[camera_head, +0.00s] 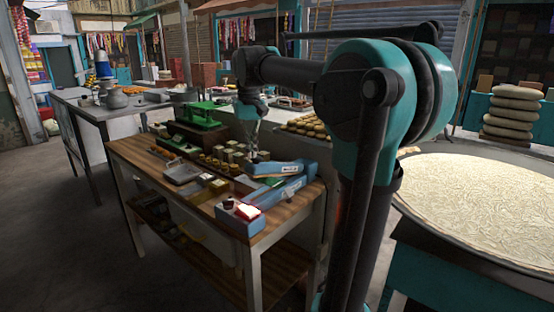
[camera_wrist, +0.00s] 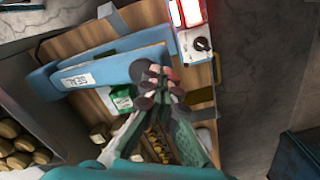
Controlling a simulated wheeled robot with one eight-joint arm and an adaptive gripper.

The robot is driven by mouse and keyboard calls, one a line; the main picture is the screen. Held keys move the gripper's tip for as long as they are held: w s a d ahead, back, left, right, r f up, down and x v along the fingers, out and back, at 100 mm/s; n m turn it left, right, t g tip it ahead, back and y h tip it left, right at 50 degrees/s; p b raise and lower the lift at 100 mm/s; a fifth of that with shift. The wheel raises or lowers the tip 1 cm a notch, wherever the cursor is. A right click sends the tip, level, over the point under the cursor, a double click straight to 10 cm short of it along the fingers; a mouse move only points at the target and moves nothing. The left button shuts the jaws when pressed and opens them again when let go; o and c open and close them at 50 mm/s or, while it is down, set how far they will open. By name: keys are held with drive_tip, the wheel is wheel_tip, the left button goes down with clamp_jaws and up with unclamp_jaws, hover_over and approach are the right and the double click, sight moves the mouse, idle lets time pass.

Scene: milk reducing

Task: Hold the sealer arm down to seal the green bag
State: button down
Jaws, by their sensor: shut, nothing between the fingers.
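The blue sealer stands on the wooden table; its arm (camera_head: 276,168) carries a white label and lies over the long blue base (camera_head: 283,190). In the wrist view, the labelled sealer arm (camera_wrist: 105,72) ends in a rounded tip beside my gripper (camera_wrist: 160,78). My gripper is shut and empty, its fingertips over or against that tip; I cannot tell whether they touch. In the head view, my gripper (camera_head: 257,150) points down behind the sealer arm. A green and white packet, likely the green bag (camera_wrist: 122,99), lies beside the sealer arm, partly hidden by it and my fingers.
A blue box with a lit red switch (camera_head: 248,211) and black knob stands at the table's front corner. A green scale (camera_head: 199,116), small blocks and a grey tray (camera_head: 182,172) crowd the table. A large round pan (camera_head: 485,205) stands at right.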

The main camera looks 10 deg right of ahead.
wheel_tip(320, 180, up, 7)
idle(0.9)
